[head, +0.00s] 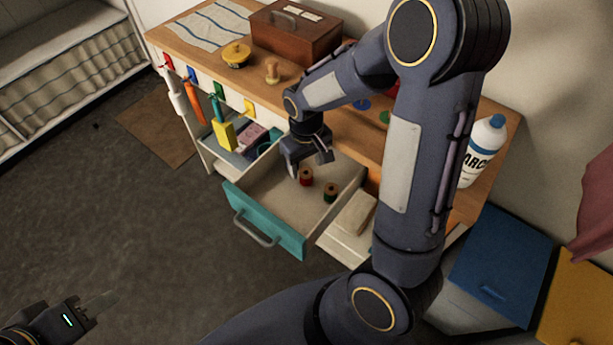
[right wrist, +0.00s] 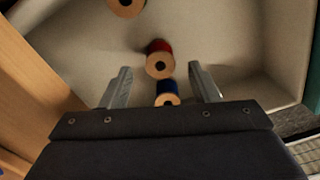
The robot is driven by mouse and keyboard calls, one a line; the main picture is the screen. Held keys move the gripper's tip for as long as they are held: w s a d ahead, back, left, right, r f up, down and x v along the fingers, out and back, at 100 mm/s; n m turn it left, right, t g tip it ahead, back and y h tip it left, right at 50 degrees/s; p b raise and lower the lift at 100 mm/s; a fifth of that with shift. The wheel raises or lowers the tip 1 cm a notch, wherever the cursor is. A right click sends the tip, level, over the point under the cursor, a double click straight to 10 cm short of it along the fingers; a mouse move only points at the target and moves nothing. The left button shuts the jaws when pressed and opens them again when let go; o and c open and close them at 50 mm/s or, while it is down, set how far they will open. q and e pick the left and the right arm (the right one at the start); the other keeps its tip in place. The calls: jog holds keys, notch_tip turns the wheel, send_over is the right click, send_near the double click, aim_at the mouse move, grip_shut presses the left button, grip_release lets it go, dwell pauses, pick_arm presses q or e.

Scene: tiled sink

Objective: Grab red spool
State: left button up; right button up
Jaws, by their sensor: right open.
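The red spool (head: 305,177) stands in the open teal-fronted drawer (head: 242,212). In the right wrist view the red spool (right wrist: 159,60) is just beyond the fingertips, in the gap between them. My right gripper (head: 311,164) reaches down into the drawer, open and empty, beside the red spool; its two fingers show in the right wrist view (right wrist: 160,76). A blue spool (right wrist: 167,93) lies between the fingers, nearer the palm; it is hidden in the head view. My left gripper (head: 95,304) is at the lower left over the floor, its opening unclear.
Drawer walls surround the right gripper. A wooden counter (head: 205,65) above holds a brown box (head: 295,35) and a white bottle (head: 482,155). Another open drawer (head: 245,145) is beside it.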

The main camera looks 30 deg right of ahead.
aim_at(306, 173)
notch_tip(306, 173, down, 4)
jog(key=shift+f, duration=0.25)
jog(key=shift+c, duration=0.4)
jog(key=c, duration=1)
